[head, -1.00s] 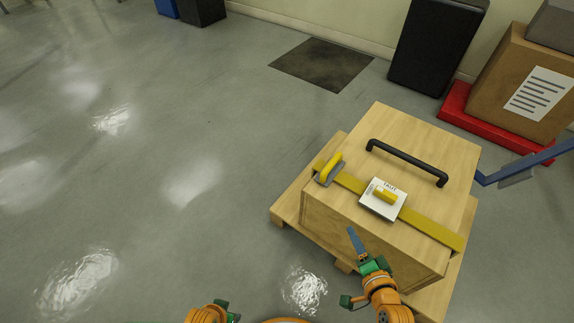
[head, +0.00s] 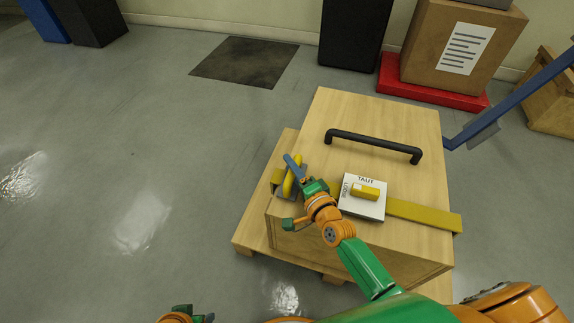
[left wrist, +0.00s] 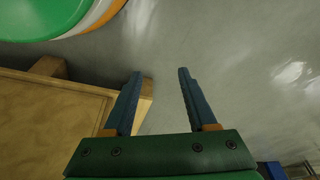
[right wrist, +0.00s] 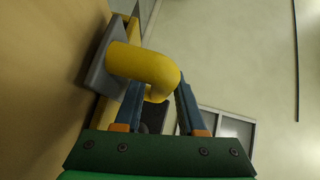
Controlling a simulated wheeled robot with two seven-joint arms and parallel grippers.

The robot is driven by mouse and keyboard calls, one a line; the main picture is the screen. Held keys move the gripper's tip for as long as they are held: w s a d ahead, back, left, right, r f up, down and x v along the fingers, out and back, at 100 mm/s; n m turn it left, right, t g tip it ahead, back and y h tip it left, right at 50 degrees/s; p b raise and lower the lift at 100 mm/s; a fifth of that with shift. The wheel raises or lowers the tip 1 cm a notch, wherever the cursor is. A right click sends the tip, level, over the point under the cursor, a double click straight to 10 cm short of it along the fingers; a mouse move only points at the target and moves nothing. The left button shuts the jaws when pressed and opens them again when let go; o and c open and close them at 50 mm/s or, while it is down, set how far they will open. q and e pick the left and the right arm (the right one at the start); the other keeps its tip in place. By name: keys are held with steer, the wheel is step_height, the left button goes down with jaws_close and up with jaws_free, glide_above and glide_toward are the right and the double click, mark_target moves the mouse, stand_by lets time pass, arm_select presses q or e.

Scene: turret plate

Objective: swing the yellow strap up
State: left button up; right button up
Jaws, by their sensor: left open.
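The yellow strap (head: 425,215) lies flat across the top of a wooden crate (head: 375,110). It runs under a white plate (head: 375,208) marked TAUT and LOOSE, which carries a small yellow block (head: 364,191). At the strap's left end, a yellow handle (head: 289,184) stands on a grey base; it shows large in the right wrist view (right wrist: 150,68). My right gripper (head: 293,170) is at this handle, its fingers close on either side of the bar and narrowed onto it. My left gripper (left wrist: 157,75) is open and empty, beside the crate's pallet.
A black bar handle (head: 372,145) arches over the crate top behind the strap. A blue bar (head: 515,97) juts out at the right. A box on a red base (head: 430,95) and a black bin (head: 352,35) stand behind.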

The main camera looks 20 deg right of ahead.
arm_select(q)
steer(key=shift+r+b, duration=0.3)
steer(key=shift+r, duration=0.8)
arm_select(e)
steer(key=shift+x, duration=1.2)
jaws_close()
